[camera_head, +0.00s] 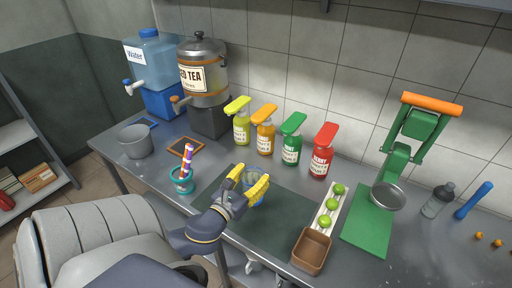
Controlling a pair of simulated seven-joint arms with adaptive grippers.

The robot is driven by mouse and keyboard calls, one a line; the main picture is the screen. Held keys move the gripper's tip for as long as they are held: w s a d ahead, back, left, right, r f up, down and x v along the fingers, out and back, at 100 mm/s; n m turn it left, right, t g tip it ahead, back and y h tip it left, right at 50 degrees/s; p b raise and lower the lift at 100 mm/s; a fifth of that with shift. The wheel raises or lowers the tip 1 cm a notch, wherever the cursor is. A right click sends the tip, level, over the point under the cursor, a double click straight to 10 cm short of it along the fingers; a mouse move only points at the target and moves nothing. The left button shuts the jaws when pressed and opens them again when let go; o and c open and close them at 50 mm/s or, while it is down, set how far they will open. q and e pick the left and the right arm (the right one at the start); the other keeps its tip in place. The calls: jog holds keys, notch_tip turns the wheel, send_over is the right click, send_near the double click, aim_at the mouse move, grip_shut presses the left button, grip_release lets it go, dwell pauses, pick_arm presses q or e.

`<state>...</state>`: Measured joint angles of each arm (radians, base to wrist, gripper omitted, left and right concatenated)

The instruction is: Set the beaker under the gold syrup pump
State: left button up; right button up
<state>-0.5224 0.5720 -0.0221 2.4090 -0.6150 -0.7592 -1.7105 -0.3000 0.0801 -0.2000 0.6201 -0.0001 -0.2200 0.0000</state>
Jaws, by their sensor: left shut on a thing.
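The beaker (255,194), a clear bluish vessel, is between the yellow fingers of my left gripper (249,186), which is shut on it. It is over the dark mat (280,219), partly hidden by the fingers; I cannot tell whether it touches the mat. The gold-orange syrup pump bottle (264,139) stands behind it near the wall, second from left in a row of pump bottles, its pump head (264,113) pointing forward. My right gripper is not in view.
A yellow-green pump bottle (241,128) stands left of the gold one; green (291,147) and red (320,162) bottles stand right. A teal cup with pens (183,180) is left of the beaker. A tray of limes (332,206) and a brown box (311,252) are right.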

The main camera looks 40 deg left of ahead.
pick_arm(q)
jog(key=s+a+y, duration=0.1)
jog(key=s+a, duration=0.1)
jog(key=a, duration=0.5)
jog(key=h, duration=0.1)
send_near(261, 135)
jog(key=w+r, duration=0.4)
jog(key=r, duration=0.3)
jog(key=f, duration=0.7)
jog(key=shift+w+a, duration=0.1)
jog(key=shift+a, duration=0.2)
jog(key=shift+f, duration=0.1)
jog(key=o, duration=1.5)
